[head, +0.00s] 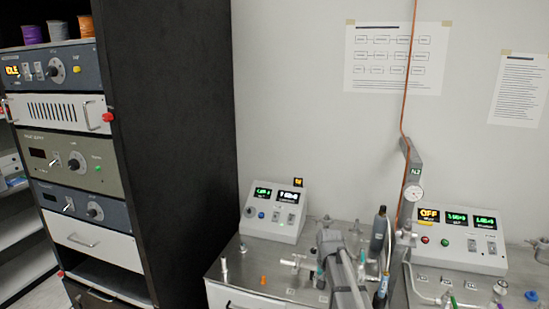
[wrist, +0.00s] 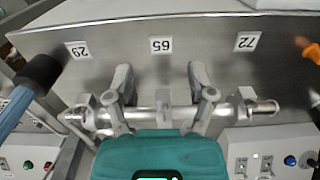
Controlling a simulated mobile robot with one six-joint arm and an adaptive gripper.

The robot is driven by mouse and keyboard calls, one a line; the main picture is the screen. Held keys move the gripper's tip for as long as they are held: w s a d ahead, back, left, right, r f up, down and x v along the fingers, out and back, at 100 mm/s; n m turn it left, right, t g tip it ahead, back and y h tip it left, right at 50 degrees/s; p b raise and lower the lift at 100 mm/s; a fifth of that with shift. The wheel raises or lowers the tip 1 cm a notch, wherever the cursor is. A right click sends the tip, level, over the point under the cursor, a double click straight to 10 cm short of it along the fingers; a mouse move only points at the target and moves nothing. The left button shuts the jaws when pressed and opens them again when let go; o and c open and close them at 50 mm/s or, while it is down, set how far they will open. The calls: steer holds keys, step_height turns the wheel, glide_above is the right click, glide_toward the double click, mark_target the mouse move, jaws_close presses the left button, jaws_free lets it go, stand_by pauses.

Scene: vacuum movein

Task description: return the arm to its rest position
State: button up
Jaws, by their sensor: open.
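In the wrist view, my gripper (wrist: 160,80) is open, with its two grey fingers spread apart. A metal tube fitting (wrist: 245,109) lies across the picture behind or below the fingers. A teal body (wrist: 160,152) with a lit green display fills the bottom middle, near the finger bases. I cannot tell whether the fingers touch either one. In the head view, my arm (head: 345,280) reaches in from the bottom over the steel bench (head: 225,262), close to the fittings. My fingertips are not clear there.
A control box (head: 274,211) stands on the bench to the left and another (head: 458,238) to the right. A grey post (head: 413,180) with a gauge and a dark cylinder (head: 379,232) rise near my arm. A dark equipment rack (head: 175,120) stands left.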

steer(key=s+f+n+b, duration=0.1)
steer(key=s+f+b, duration=0.1)
steer(key=s, duration=0.7)
steer(key=s+f+n+b, duration=0.2)
steer(key=s+f+b, duration=0.1)
steer(key=s, duration=0.6)
steer(key=shift+f+n, duration=0.3)
steer(key=shift+f, duration=0.3)
